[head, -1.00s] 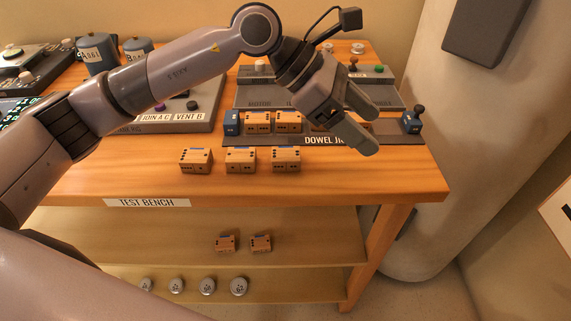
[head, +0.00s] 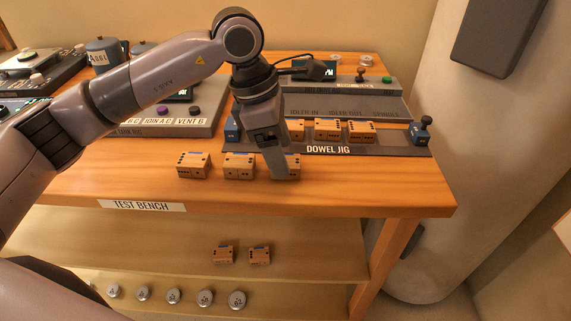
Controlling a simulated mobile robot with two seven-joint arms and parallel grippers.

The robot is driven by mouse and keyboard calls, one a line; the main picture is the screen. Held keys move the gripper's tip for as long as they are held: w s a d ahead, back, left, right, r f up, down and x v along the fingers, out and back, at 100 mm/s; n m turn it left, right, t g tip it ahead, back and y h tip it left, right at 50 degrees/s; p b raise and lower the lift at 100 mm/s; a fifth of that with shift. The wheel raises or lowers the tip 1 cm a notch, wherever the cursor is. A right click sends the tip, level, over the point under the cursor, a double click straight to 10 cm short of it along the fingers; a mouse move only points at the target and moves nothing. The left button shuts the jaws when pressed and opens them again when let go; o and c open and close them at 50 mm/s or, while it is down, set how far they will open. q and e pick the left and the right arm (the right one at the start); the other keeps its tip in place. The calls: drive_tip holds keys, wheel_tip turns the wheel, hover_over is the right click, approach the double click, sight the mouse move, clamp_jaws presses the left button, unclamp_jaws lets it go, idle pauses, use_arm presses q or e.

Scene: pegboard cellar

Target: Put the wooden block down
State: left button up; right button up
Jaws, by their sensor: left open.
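My left gripper (head: 279,170) is open and points down at the front of the dowel jig (head: 394,149). Its fingers overlap a wooden block (head: 293,163) on the bench top, hiding part of it; I cannot tell if they touch it. Two more wooden blocks, one at left (head: 193,166) and one in the middle (head: 239,167), stand in the same row. Several blocks sit in the jig, among them a middle one (head: 327,129) and a right one (head: 361,132); the gripper hides the jig's left part. My right gripper is not in view.
A blue clamp (head: 419,134) stands at the jig's right end. Two blocks (head: 223,254) and several round silver pieces (head: 173,297) lie on lower shelves. Panels and canisters (head: 103,53) fill the back left. The bench's front right is clear.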

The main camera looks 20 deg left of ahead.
use_arm(q)
drive_tip(key=shift+x, duration=1.1)
drive_tip(key=c, duration=1.2)
